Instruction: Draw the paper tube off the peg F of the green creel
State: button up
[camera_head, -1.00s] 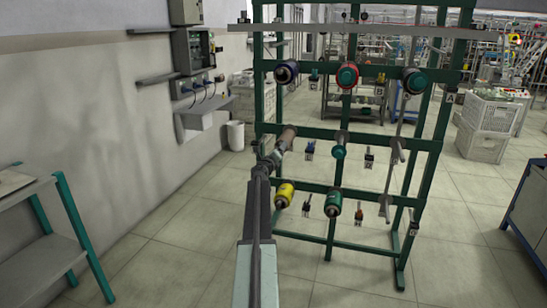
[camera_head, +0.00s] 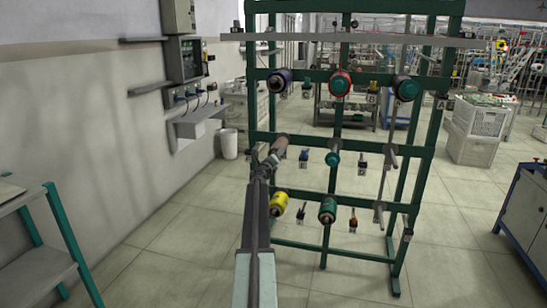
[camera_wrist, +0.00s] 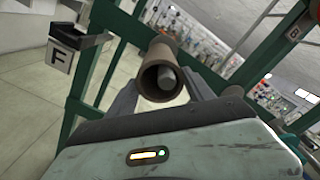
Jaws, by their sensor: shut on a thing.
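The brown paper tube (camera_wrist: 165,72) points its open end at my wrist camera. A pale grey peg (camera_wrist: 167,79) shows inside its bore, so the tube is still around the peg. The label F (camera_wrist: 59,57) hangs on the left. My gripper (camera_wrist: 160,97) has a finger on each side of the tube and is shut on it; the fingertips are partly hidden. In the head view, the tube (camera_head: 281,142) sits at the left of the middle row of the green creel (camera_head: 427,152), in front of my gripper (camera_head: 273,158).
Yellow (camera_head: 278,204) and green (camera_head: 328,209) bobbins sit below the tube. A wall shelf (camera_head: 198,123) and white bin (camera_head: 228,143) are on the left.

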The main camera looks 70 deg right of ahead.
jog(key=shift+r, duration=0.25)
jog(key=s+a, duration=0.1)
jog(key=a, duration=1.2)
jog(key=shift+s, duration=0.1)
jog(key=a, duration=0.9)
jog(key=shift+s+a, duration=0.25)
jog(key=shift+s, duration=0.2)
